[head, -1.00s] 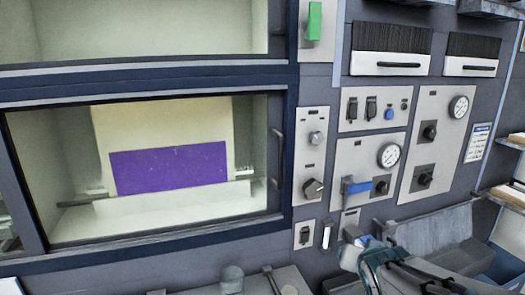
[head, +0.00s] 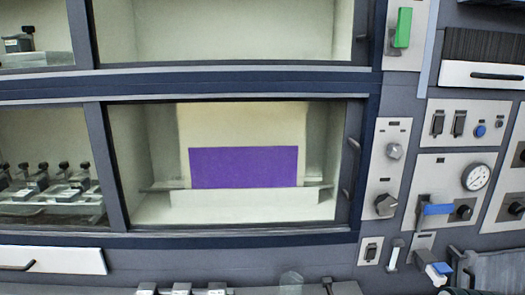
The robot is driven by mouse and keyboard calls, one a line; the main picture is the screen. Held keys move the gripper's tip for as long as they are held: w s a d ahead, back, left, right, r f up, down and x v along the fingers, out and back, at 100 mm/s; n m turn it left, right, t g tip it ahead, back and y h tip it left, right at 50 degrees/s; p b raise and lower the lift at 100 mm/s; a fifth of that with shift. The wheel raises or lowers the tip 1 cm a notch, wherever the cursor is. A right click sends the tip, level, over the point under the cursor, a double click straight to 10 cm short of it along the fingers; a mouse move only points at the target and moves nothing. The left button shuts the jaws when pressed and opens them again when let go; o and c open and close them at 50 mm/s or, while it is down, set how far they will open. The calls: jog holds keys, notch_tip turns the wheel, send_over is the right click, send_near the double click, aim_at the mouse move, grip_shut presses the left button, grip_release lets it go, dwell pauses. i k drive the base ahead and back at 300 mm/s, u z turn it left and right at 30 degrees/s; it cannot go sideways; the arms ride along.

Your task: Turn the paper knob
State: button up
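A sheet of paper, pale above with a purple block (head: 244,167), stands upright behind the glass of the middle chamber. On the narrow plate to the right of that chamber are two knobs. The upper one is a grey round knob (head: 394,151); the lower one is a larger dark knob (head: 386,204) with a pale face. Their labels are too small to read, so I cannot tell which is the paper knob. Nothing touches either knob. My gripper cannot be made out in the current view.
A gauge (head: 477,176) and a blue-handled lever (head: 437,209) are on the panel to the right. Another blue-ended lever (head: 440,268) sticks out lower down. A green switch (head: 402,27) is above the knobs. Several small clamps (head: 70,190) stand in the left chamber.

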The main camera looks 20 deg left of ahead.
aim_at(386, 205)
jog(key=k, duration=1.3)
jog(key=z, duration=0.85)
jog(key=i, duration=1.55)
jog(key=u, duration=0.9)
